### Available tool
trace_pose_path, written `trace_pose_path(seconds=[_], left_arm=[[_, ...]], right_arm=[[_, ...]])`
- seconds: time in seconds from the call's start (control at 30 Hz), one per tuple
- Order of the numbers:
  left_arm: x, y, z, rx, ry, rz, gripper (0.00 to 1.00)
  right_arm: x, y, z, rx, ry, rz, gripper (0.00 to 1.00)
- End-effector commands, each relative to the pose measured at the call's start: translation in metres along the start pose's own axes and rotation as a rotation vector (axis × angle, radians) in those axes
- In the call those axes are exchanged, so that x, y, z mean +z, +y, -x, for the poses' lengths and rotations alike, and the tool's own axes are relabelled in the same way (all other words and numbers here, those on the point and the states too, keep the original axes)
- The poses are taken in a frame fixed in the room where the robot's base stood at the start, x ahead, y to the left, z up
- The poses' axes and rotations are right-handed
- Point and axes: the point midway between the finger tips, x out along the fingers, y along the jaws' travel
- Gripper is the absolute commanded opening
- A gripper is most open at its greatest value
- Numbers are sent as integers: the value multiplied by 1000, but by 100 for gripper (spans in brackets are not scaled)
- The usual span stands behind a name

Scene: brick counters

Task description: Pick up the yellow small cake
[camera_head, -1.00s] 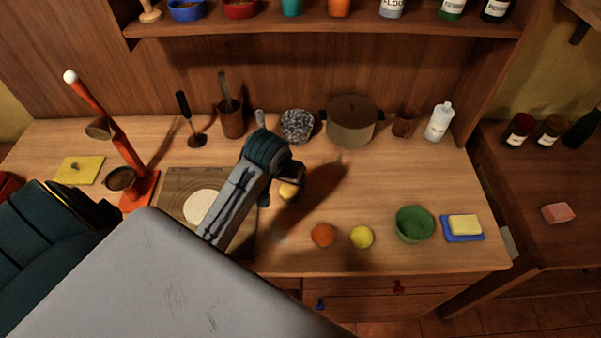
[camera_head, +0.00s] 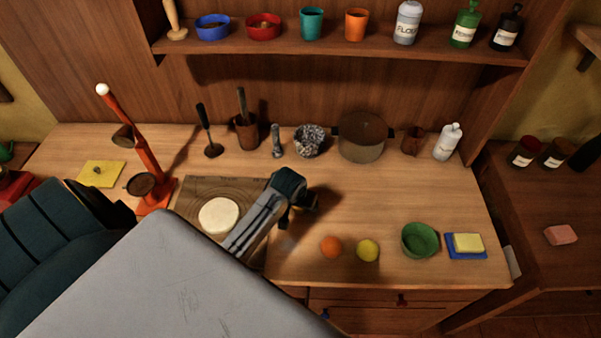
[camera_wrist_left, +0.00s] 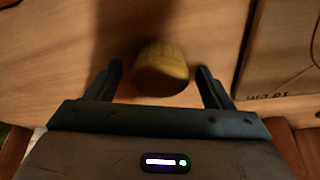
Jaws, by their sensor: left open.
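The yellow small cake (camera_wrist_left: 160,78) has ridged sides and shows in the left wrist view on the wooden counter. It stands between the two fingers of my left gripper (camera_wrist_left: 160,69), with a visible gap on either side. In the head view my left gripper (camera_head: 302,206) is low over the middle of the counter, right of the cutting board, and hides most or all of the cake. The left gripper is open and holds nothing. My right gripper is not in view.
An orange (camera_head: 331,247), a lemon (camera_head: 367,250), a green bowl (camera_head: 420,240) and a sponge (camera_head: 468,243) stand to the right. The cutting board (camera_head: 190,190) with a dough round (camera_head: 219,216) is to the left. A pot (camera_head: 361,140) stands behind. Counter between is clear.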

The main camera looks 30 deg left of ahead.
Motion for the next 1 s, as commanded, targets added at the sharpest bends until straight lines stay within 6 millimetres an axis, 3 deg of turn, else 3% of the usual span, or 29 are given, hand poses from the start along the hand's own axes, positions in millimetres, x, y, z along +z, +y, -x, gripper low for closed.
trace_pose_path(seconds=[0.17,0.4,0.77,1.0], left_arm=[[0,0,0,0,1,0,75],[0,0,0,0,1,0,29],[-1,0,2,0,2,0,29],[-10,0,20,0,6,-1,29]], right_arm=[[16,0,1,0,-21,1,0],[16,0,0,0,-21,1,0],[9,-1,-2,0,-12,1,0],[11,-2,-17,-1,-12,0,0]])
